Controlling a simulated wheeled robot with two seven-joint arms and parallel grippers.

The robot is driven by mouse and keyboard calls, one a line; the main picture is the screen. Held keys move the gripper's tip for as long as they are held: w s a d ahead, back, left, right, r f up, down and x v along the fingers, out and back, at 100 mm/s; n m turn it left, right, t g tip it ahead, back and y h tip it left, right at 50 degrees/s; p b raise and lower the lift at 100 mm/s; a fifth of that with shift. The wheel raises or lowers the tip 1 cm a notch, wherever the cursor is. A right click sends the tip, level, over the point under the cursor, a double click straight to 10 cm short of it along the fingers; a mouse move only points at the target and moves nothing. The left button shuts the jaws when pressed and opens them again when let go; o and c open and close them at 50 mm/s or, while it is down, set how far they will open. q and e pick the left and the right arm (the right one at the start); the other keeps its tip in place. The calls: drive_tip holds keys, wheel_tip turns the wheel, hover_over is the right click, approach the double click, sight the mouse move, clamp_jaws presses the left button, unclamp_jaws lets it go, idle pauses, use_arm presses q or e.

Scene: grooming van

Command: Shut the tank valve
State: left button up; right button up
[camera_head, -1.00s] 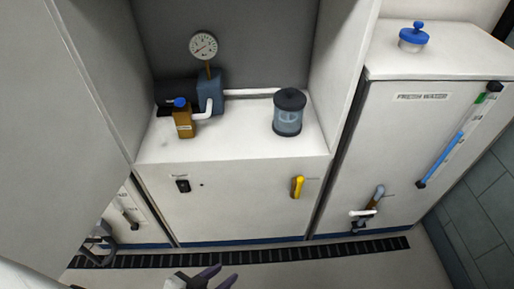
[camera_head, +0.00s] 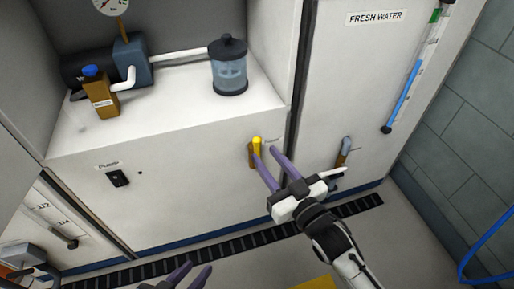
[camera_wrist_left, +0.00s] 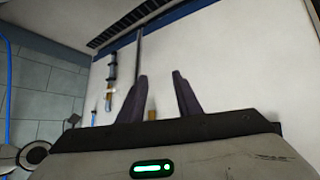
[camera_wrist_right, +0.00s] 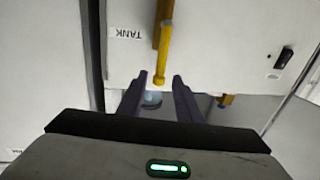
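The tank valve is a yellow lever (camera_head: 257,146) on a brass body, on the white cabinet front. The lever stands upright. In the right wrist view the yellow lever (camera_wrist_right: 163,55) shows beside an upside-down TANK label (camera_wrist_right: 126,34), just beyond the fingertips and roughly in line with the gap between them. My right gripper (camera_head: 265,154) is open, its fingers close to the valve; contact cannot be told. My left gripper (camera_head: 190,272) is open and empty, low at the bottom edge. The left wrist view shows its spread fingers (camera_wrist_left: 160,76).
A pump switch (camera_head: 118,178) sits left on the cabinet front. The shelf above holds a brown bottle (camera_head: 101,97) and a clear canister (camera_head: 230,70). Right stands the fresh water tank (camera_head: 350,75) with its own valve (camera_head: 345,150). A black floor grate (camera_head: 235,243) runs along the base.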

sight(259, 147)
drive_tip(key=b+x, duration=0.1)
drive_tip(key=x, duration=0.5)
clamp_jaws()
